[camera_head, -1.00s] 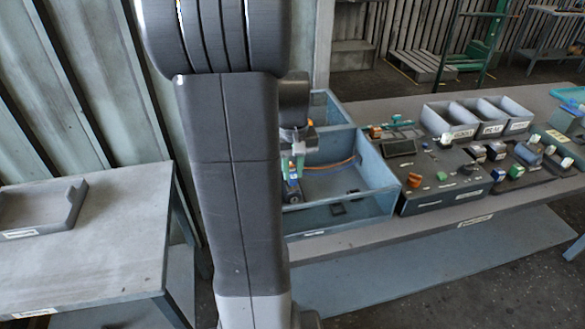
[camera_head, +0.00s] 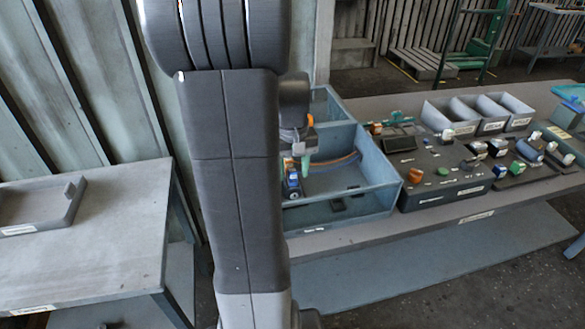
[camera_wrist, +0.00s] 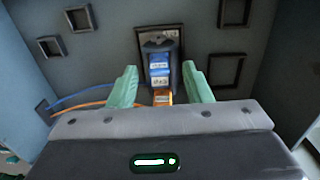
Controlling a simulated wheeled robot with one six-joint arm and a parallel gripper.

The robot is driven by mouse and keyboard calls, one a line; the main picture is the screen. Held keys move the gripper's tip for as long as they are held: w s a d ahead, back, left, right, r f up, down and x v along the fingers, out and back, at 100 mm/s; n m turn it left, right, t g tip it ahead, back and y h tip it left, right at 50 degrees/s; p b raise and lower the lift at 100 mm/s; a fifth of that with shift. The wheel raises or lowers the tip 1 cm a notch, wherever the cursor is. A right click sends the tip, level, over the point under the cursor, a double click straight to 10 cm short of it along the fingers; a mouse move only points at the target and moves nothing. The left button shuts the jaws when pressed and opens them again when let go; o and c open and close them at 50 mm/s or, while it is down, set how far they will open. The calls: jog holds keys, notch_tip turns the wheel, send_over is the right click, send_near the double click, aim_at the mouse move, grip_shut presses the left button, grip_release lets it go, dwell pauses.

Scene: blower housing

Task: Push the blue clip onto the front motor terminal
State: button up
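In the wrist view, a dark motor (camera_wrist: 146,44) stands upright in a square frame on the floor of the blue-grey housing. Blue pieces with pale markings, seemingly including the blue clip (camera_wrist: 159,79), line up on it between my fingers. An orange clip (camera_wrist: 163,98) shows nearer my palm. My gripper (camera_wrist: 160,86) is open, with a green finger on each side and visible gaps to the blue pieces. I cannot tell whether the blue clip is seated on a terminal. In the head view, my gripper (camera_head: 300,162) is just above the blue part (camera_head: 292,183), partly hidden by my arm.
Blue and orange wires (camera_wrist: 78,105) run from the housing's left wall toward my left finger. Empty square frames (camera_wrist: 225,70) lie on the housing floor. The housing wall (camera_head: 375,172) stands close by. A dark board with parts (camera_head: 440,172) and grey bins (camera_head: 465,112) lie to the right.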

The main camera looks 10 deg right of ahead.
notch_tip(320, 180, up, 14)
dwell(0.6)
jog(key=shift+f, duration=0.15)
notch_tip(320, 180, down, 14)
jog(key=shift+r, duration=0.4)
dwell(0.6)
